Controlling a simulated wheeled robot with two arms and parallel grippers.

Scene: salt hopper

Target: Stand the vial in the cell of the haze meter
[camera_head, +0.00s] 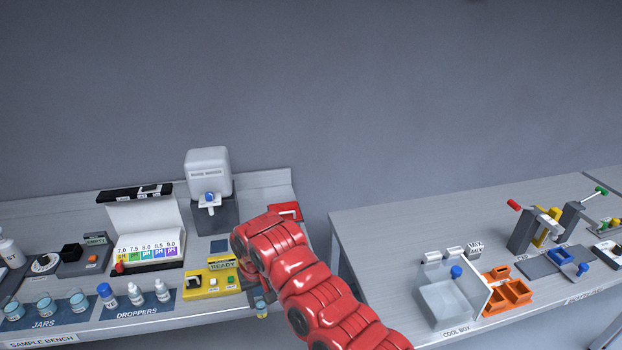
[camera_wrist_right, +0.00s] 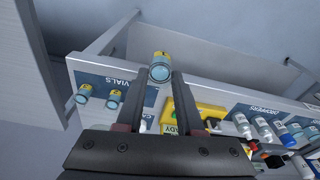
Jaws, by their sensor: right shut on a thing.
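A small vial (camera_wrist_right: 160,68) with a yellow band and a pale blue end is between the fingertips of my right gripper (camera_wrist_right: 161,77), which is shut on it. The vial (camera_head: 261,310) shows below the gripper in the head view, near the bench's front edge; my red right arm hides most of the gripper. My left gripper is out of view.
Two more vials (camera_wrist_right: 115,97) stand on the VIALS mat in the wrist view. Several jars (camera_head: 44,303) and droppers (camera_head: 135,294) line the bench front. A white dispenser (camera_head: 208,172) stands behind. A gap separates this bench from the right table (camera_head: 385,240).

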